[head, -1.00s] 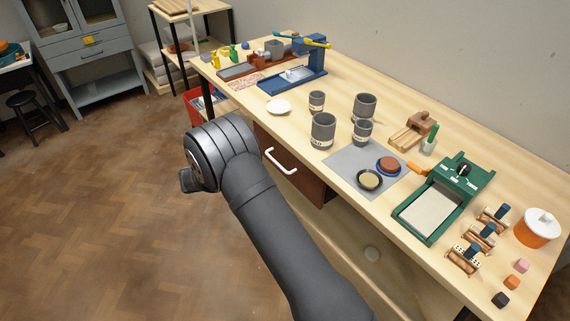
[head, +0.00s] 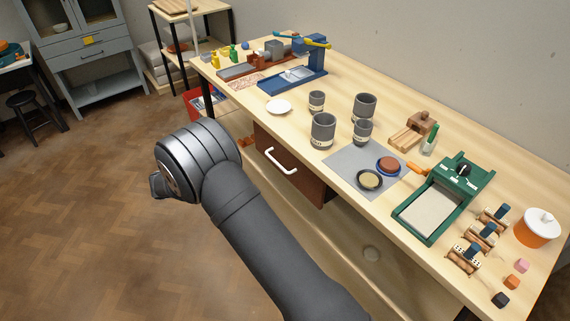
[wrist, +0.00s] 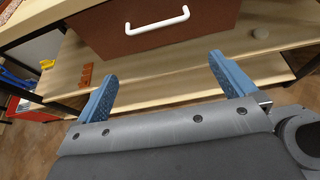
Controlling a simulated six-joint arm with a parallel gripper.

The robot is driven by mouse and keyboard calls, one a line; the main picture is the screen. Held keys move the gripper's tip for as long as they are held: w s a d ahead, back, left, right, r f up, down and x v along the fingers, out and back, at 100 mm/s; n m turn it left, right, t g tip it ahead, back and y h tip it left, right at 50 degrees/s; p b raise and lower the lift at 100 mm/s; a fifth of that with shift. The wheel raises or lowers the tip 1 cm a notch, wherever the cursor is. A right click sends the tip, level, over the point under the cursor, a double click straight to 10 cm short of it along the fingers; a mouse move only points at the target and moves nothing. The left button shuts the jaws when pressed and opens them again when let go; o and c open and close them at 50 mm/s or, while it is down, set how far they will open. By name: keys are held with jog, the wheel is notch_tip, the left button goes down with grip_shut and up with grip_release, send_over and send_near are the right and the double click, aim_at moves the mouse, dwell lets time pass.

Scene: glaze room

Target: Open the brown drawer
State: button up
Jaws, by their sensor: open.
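The brown drawer (head: 303,176) hangs under the front edge of the wooden table, with a white bar handle (head: 281,161) on its front. Whether it stands a little out cannot be told. In the wrist view, the brown drawer (wrist: 200,27) and its white handle (wrist: 157,22) are at the top, ahead of my gripper. My gripper (wrist: 166,75) is open and empty, its two blue fingers wide apart. The handle lies beyond the fingertips and is not between them. In the head view my arm hides the fingers; my wrist is to the left of the drawer.
The tabletop (head: 340,205) above holds grey cups (head: 323,131), a grey mat (head: 347,158) and a green press (head: 441,200). A lower shelf (wrist: 150,85) runs below the drawer, with an orange object (wrist: 86,77) on it.

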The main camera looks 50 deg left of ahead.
jog(key=shift+v, duration=0.85)
